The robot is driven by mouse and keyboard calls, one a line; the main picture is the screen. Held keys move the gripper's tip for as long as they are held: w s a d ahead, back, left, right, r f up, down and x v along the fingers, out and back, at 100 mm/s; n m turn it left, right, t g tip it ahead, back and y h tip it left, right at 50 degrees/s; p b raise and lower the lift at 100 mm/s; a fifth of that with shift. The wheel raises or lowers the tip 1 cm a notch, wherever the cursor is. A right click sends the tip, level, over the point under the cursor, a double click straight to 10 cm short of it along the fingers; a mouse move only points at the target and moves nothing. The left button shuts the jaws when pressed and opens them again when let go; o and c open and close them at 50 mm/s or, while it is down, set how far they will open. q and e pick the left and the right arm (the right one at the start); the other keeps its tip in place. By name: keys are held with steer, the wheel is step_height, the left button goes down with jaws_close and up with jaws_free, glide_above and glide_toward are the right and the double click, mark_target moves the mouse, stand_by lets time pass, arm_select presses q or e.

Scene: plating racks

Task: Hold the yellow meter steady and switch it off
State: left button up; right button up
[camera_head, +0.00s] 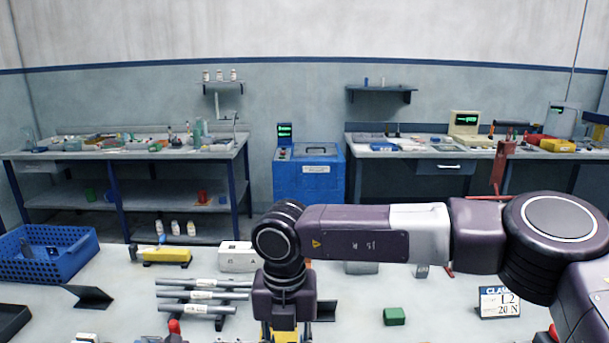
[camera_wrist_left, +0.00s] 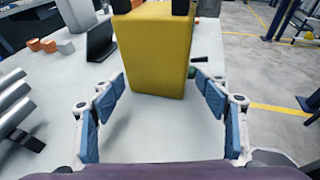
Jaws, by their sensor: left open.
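The yellow meter (camera_wrist_left: 157,52) stands upright as a plain yellow block in the left wrist view; its top is cut off by the frame edge. My left gripper (camera_wrist_left: 158,84) is open, its blue-padded fingers spread left and right in front of the meter, with gaps on both sides. Two dark parts show at the meter's top edge; I cannot tell what they are. In the head view a bit of yellow (camera_head: 282,334), likely the meter, shows beneath my right arm's wrist (camera_head: 285,298).
Grey rods on a rack (camera_head: 203,298) lie left of the meter, with a black angled stand (camera_head: 325,309) behind it. A green block (camera_head: 394,316) and a white sign (camera_head: 500,302) are to the right. A blue crate (camera_head: 48,257) stands far left.

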arm_select(q)
steer(key=shift+x, duration=2.95)
steer(key=c, duration=0.7)
steer(key=shift+c, duration=0.2)
